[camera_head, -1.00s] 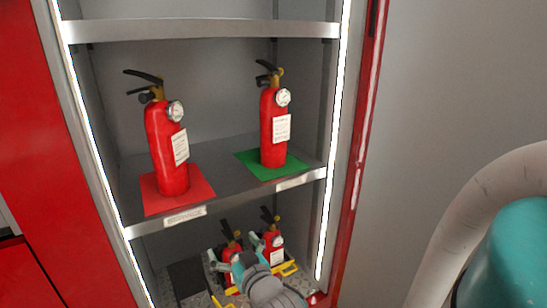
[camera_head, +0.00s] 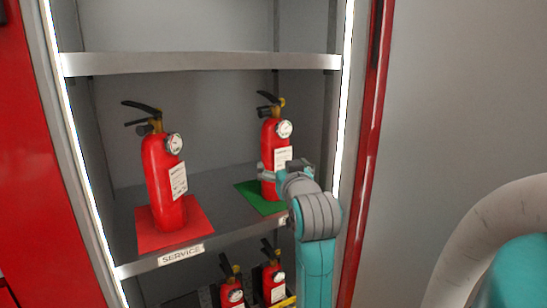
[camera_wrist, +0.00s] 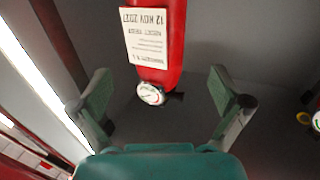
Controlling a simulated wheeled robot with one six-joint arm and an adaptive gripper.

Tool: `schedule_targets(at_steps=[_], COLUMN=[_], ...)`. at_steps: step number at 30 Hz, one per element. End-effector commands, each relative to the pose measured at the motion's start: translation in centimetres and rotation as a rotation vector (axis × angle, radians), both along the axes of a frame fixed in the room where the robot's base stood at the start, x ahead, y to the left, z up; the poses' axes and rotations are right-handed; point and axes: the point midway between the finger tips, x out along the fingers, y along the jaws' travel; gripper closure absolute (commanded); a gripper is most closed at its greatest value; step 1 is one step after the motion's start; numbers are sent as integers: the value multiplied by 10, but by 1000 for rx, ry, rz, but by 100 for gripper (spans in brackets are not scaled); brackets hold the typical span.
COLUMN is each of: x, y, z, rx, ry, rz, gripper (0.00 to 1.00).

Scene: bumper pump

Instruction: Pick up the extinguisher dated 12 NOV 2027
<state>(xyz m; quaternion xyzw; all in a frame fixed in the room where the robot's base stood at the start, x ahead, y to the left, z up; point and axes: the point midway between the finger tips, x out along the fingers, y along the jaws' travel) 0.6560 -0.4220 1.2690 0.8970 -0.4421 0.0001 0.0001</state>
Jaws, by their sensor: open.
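The extinguisher dated 12 NOV 2027 (camera_head: 270,132) is red with a black handle and a white gauge. It stands upright on a green mat (camera_head: 246,189) on the middle shelf, at the right. In the wrist view the extinguisher (camera_wrist: 160,77) appears upside down, and its white label (camera_wrist: 151,36) reads 12 NOV 2027. My gripper (camera_head: 284,169) is in front of its body and hides part of it in the head view. In the wrist view my gripper's (camera_wrist: 160,88) fingers are spread wide, one either side of the extinguisher, with gaps between; neither visibly touches it.
Another red extinguisher (camera_head: 161,182) stands on a red mat (camera_head: 203,226) at the left, above a SERVICE label (camera_head: 181,255). Several more are on the lower level, including one (camera_head: 232,292). A shelf edge (camera_head: 200,62) runs above. The right cabinet post (camera_head: 344,130) is close to my arm.

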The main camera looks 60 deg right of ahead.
Motion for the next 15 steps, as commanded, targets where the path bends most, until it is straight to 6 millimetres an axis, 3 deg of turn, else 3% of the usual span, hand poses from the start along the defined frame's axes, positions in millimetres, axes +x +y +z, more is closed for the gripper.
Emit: schedule_targets(at_steps=[9,15], x=[25,33], y=[-34,-45], z=[1,0], rx=[1,1], ry=[1,1], rz=[-2,-2], gripper=[0,0])
